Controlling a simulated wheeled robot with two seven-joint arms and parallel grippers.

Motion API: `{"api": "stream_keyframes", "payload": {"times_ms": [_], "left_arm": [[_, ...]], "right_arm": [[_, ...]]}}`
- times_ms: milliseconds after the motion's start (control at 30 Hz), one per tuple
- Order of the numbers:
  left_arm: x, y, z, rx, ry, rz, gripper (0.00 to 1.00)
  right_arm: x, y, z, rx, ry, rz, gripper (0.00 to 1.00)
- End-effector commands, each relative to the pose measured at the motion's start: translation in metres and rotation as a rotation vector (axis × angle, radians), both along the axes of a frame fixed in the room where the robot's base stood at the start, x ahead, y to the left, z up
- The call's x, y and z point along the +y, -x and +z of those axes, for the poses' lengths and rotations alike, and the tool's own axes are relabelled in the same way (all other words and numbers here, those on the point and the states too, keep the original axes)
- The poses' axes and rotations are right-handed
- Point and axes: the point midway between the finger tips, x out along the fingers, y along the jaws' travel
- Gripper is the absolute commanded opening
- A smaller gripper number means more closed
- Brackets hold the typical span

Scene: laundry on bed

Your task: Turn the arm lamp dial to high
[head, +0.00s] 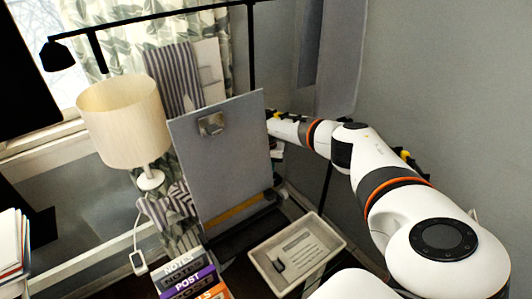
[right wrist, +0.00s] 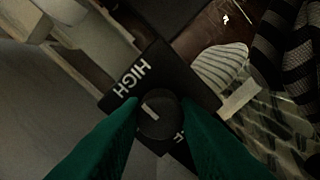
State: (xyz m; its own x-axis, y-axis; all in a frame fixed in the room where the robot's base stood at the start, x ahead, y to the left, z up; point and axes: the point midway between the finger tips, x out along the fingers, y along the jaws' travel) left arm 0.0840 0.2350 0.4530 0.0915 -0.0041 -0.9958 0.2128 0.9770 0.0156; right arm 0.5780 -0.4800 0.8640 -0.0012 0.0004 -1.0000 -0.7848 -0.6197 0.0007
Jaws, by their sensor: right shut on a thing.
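The dial (right wrist: 158,114) is a round dark knob with a pale mark, on a black plate (right wrist: 172,78) lettered HIGH, with a partly covered word ending in F. My right gripper (right wrist: 159,108) has its green fingers on both sides of the dial, shut on it. The pale mark lies slantwise, and I cannot tell which end points. In the head view the black arm lamp (head: 58,55) reaches across the top left to a black pole. My right arm passes behind the grey clipboard, which hides the gripper and dial there. My left gripper is out of view.
The upright clipboard (head: 222,160) stands just left of my right forearm. A cream-shaded table lamp (head: 122,120) is left of it. A shallow tray (head: 262,266) and stacked boxes (head: 183,270) sit in front. A grey wall (head: 440,90) bounds the right.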

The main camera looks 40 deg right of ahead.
Motion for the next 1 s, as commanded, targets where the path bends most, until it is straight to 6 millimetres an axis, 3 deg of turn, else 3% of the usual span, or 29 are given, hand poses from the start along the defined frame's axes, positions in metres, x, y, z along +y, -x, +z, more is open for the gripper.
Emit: {"api": "stream_keyframes", "payload": {"times_ms": [433, 467, 567, 867, 1000], "left_arm": [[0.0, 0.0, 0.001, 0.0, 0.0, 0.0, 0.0], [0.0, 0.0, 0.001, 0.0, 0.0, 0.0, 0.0], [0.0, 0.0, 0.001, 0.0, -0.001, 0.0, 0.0], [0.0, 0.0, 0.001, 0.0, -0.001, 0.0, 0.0], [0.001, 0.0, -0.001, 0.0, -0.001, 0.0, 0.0]], "right_arm": [[-0.001, -0.001, 0.002, -0.006, 0.001, -0.012, 0.06], [-0.001, -0.001, 0.002, -0.006, 0.001, -0.012, 0.33], [-0.001, -0.001, 0.001, -0.005, 0.001, -0.011, 0.5], [0.0, -0.001, 0.002, -0.002, 0.001, -0.009, 0.5], [-0.001, -0.001, 0.014, -0.005, 0.0, -0.009, 0.5]]}}
